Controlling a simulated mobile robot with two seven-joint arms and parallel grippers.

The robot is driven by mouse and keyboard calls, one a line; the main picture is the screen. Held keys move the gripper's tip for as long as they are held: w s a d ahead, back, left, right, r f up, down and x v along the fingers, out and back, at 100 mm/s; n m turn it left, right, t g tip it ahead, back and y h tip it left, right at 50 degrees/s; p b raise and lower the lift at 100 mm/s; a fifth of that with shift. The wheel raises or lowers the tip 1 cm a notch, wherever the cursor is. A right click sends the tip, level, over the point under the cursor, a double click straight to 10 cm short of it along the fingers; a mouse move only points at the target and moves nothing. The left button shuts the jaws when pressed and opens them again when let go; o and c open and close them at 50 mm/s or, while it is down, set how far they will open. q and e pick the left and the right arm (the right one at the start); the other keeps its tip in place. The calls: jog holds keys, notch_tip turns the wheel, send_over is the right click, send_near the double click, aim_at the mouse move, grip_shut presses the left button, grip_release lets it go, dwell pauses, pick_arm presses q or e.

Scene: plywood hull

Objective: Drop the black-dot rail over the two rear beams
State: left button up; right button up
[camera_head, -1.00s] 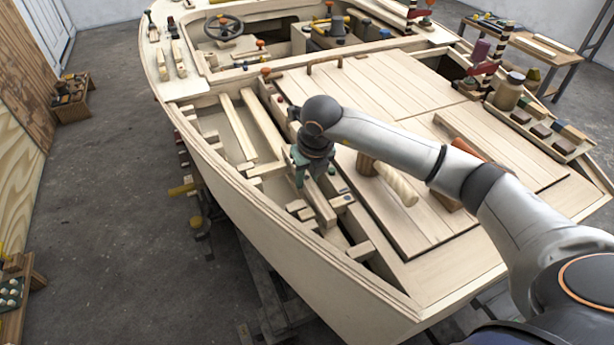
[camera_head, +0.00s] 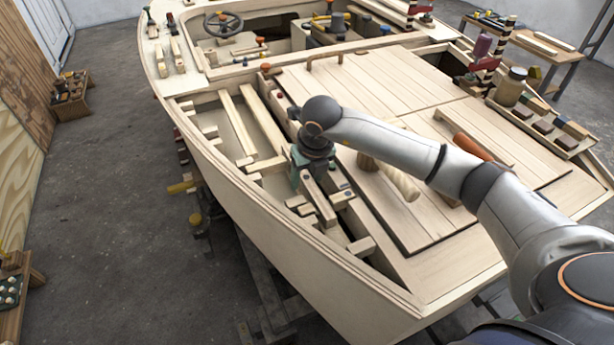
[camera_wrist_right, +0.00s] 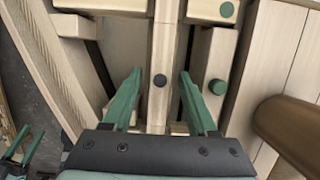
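My right gripper (camera_wrist_right: 160,78) is over the open left side of the hull and also shows in the head view (camera_head: 313,178). Its green fingers stand apart on either side of a pale wooden rail with a black dot (camera_wrist_right: 160,81), with a gap on each side, so it is open. The rail runs lengthwise below the wrist; the head view shows a rail (camera_head: 322,206) under the gripper. Cross pieces lie near its far end; I cannot tell whether it rests on them. Two green fingers of my left gripper (camera_wrist_right: 25,146) show apart at the lower left of the wrist view.
A round wooden handle (camera_wrist_right: 290,125) lies further right. The plank deck (camera_head: 400,100) is right of the open bay. The hull rim (camera_head: 250,200) bounds it on the left.

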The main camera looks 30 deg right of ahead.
dwell(0.3)
jog(key=shift+r, duration=0.15)
jog(key=p+v, duration=0.1)
jog(key=v, duration=1.1)
jog(key=shift+r, duration=0.1)
